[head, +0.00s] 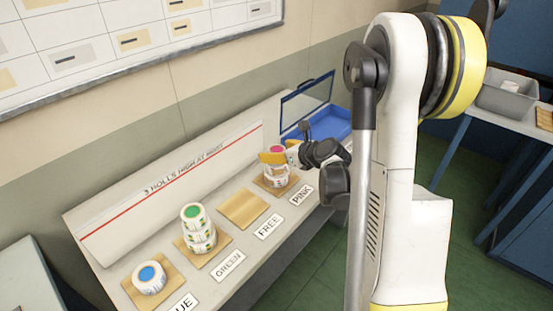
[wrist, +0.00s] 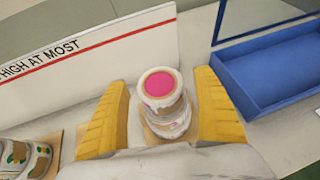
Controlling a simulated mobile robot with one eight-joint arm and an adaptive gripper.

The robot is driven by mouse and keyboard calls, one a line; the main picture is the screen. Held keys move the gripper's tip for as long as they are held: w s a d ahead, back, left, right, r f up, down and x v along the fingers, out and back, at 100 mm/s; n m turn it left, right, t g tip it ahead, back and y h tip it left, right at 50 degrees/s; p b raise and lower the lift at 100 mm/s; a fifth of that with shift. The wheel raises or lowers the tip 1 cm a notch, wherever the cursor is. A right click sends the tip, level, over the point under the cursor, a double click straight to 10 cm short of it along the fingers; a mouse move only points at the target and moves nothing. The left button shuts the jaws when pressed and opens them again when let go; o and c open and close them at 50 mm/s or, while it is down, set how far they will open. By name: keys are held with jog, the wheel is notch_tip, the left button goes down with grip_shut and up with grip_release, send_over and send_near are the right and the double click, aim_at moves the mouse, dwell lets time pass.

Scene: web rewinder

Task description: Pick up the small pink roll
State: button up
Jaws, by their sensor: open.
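The small pink roll (wrist: 160,84), white with a pink core face, sits upright on top of a stack on the wooden pad behind the PINK label. It also shows in the head view (head: 277,149), partly covered by a yellow finger. At least one more white roll (wrist: 171,124) is beneath it. My gripper (wrist: 162,80) is open, with its yellow fingers on either side of the stack and visible gaps between them and the roll. In the head view my gripper (head: 284,157) reaches the stack from the right. The lower part of the stack is partly hidden.
A green-core stack (head: 194,225) and a blue-core roll (head: 149,277) stand on pads to the left. The FREE pad (head: 243,209) is empty. A blue tray (wrist: 275,70) lies to the right of the stack. A white board (head: 175,199) marked "3 rolls high at most" runs behind.

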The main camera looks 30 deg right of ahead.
jog(key=c, duration=1.3)
